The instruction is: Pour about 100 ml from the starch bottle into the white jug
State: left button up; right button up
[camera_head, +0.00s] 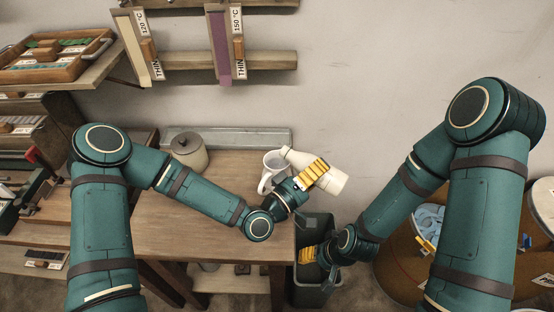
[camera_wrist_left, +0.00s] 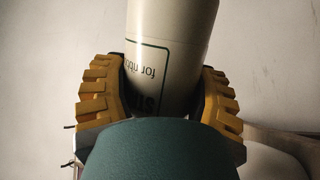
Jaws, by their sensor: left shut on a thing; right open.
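The starch bottle is cream-white, with its body (camera_head: 332,182) at the right and its neck (camera_head: 294,154) pointing left. My left gripper (camera_head: 312,174) is shut around the bottle and holds it strongly tilted above the table's right end. In the left wrist view the bottle (camera_wrist_left: 170,40) sits between both yellow finger pads, its printed label partly hidden. The white jug (camera_head: 268,178) stands upright on the table, and the bottle's mouth appears at or over its rim. No stream of liquid can be made out. My right gripper (camera_head: 318,254) is open and empty, lower down.
The wooden table (camera_head: 180,225) has free room at its front left. A lidded grey pot (camera_head: 189,150) stands at its back. A dark bin (camera_head: 313,285) stands beside the table, below my right gripper. Drums (camera_head: 405,255) stand at the right.

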pick_arm(q)
jog(key=shift+r+n, duration=0.3)
jog(key=shift+r, duration=0.05)
jog(key=shift+t, duration=0.3)
jog(key=shift+s+d, duration=0.15)
jog(key=shift+r+n, duration=0.5)
jog(key=shift+n, duration=0.2)
dwell(0.4)
jog(key=shift+s+d+t, duration=0.1)
jog(key=shift+d+t, duration=0.05)
jog(key=shift+t, duration=0.15)
jog(key=shift+s+d+r, duration=0.1)
jog(key=shift+d+r, duration=0.05)
jog(key=shift+d+r+n+b, duration=0.1)
jog(key=shift+r+n+b, duration=0.15)
jog(key=shift+n, duration=0.25)
